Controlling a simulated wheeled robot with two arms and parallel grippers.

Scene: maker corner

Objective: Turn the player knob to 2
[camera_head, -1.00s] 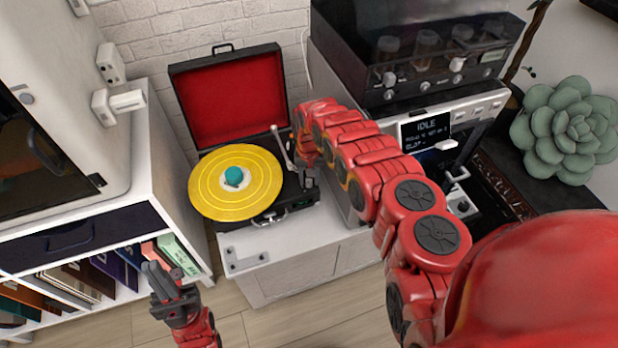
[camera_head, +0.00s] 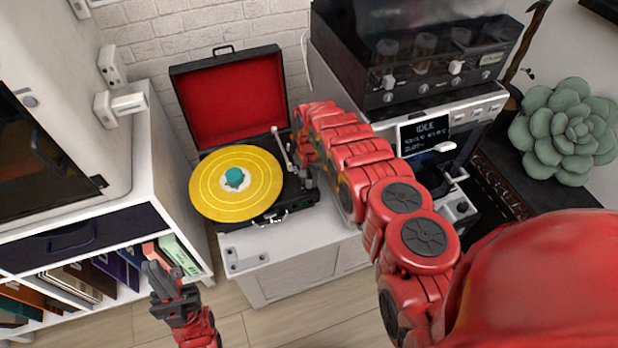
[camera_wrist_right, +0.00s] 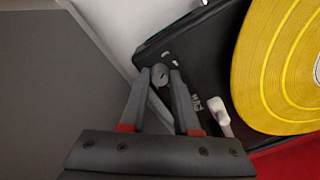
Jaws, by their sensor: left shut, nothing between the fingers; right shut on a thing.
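The record player (camera_head: 237,224) is an open black case with a red-lined lid and a yellow record (camera_head: 262,178) with a teal centre. It stands on a white cabinet. The player knob (camera_wrist_right: 160,75) is a small grey round dial at the player's corner. My right gripper (camera_wrist_right: 162,78) is shut on the knob, one finger on each side. In the head view my right gripper (camera_head: 308,180) is at the player's right side and hides the knob. The setting number cannot be read. My left gripper (camera_head: 153,268) is shut and empty, low at the left.
The tonearm (camera_head: 281,147) lies close to my right gripper; its pale head (camera_wrist_right: 219,108) shows in the wrist view. A machine with a screen (camera_head: 424,132) stands at the right, partly behind my right arm. A bookshelf (camera_head: 110,287) is at the left. A green succulent (camera_head: 567,130) is far right.

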